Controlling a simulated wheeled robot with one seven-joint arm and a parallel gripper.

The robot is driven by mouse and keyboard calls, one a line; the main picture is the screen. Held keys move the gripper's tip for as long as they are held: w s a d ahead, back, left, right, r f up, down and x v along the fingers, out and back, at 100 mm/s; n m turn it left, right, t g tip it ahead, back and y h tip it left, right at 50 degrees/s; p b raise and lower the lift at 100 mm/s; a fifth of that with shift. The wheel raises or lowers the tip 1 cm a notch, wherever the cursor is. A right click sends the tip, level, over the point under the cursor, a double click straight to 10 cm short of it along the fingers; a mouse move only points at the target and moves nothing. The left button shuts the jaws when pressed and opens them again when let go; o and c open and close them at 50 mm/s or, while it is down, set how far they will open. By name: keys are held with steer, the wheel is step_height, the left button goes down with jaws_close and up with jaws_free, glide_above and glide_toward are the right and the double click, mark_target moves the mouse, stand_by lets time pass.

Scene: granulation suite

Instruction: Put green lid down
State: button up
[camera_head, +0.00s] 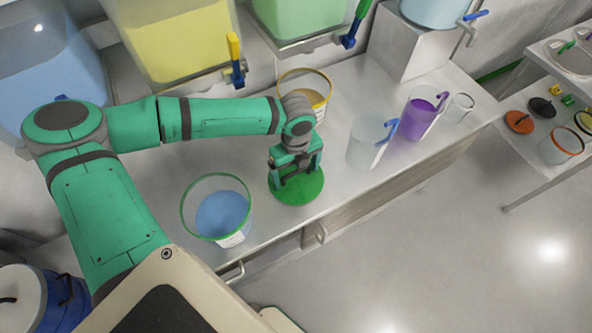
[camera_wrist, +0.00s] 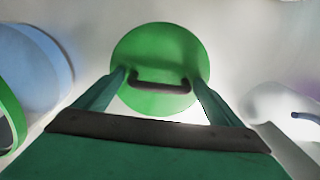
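The green lid (camera_head: 297,193) is a round disc with a dark bar handle. It appears to lie flat on the metal counter (camera_head: 335,185), near the front edge; I cannot see any clear gap under it. In the wrist view the lid (camera_wrist: 160,50) is straight ahead, with its handle (camera_wrist: 160,84) crosswise between my fingers. My gripper (camera_head: 296,170) points down just over the lid. Its fingers are wide apart, one near each end of the handle; in the wrist view my gripper (camera_wrist: 156,78) shows no clear squeeze on it.
A green-rimmed container with blue contents (camera_head: 218,212) stands left of the lid. A yellow-rimmed container (camera_head: 306,90) is behind my wrist. A clear jug (camera_head: 366,148), a purple-filled jug (camera_head: 416,120) and a small glass (camera_head: 459,108) stand to the right. Hoppers with valves hang above.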

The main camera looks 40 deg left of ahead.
mark_target(296, 171)
steer(key=shift+w, duration=0.1)
steer(key=shift+r, duration=0.3)
step_height(296, 171, up, 12)
steer(key=shift+f, duration=0.15)
stand_by(0.3)
stand_by(0.5)
